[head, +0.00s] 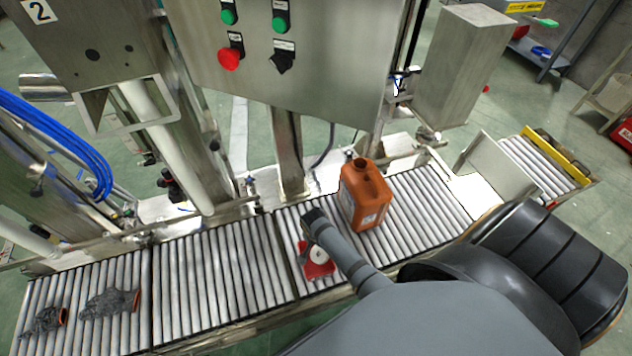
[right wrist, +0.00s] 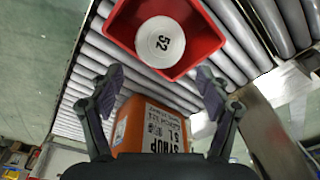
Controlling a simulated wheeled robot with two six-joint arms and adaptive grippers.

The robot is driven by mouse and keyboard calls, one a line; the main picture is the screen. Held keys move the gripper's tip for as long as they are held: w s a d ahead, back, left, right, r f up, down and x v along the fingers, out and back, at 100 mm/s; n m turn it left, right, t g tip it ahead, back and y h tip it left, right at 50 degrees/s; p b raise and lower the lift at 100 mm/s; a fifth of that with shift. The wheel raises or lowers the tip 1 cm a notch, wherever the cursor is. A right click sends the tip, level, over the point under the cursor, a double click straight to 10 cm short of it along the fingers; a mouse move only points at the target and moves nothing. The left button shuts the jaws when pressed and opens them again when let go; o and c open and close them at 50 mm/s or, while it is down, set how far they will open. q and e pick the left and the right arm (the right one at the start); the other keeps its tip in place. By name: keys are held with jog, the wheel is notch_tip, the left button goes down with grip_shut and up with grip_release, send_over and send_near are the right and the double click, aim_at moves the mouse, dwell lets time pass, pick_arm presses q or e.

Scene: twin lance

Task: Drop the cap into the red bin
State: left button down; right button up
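The red bin (head: 308,268) is a small tray on the roller conveyor, partly hidden behind my right arm. In the right wrist view the jug's label (right wrist: 160,130) reads "SYRUP". My right gripper (right wrist: 160,82) is open, its fingers wide apart with nothing clamped. My left gripper is not in view.
Two dark gloves (head: 110,302) with orange cuffs lie on the left conveyor rollers. A steel control panel (head: 290,50) and posts stand behind the conveyor. The rollers (head: 220,275) between gloves and bin are clear. A side conveyor (head: 535,168) lies at right.

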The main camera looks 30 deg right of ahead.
jog(key=shift+o, duration=0.5)
jog(key=shift+r, duration=0.1)
notch_tip(320, 180, up, 12)
jog(key=a, duration=0.1)
jog(key=shift+s+a+f, duration=0.2)
jog(key=shift+s+a, duration=0.15)
jog(key=shift+s, duration=0.05)
jog(key=shift+d, duration=0.1)
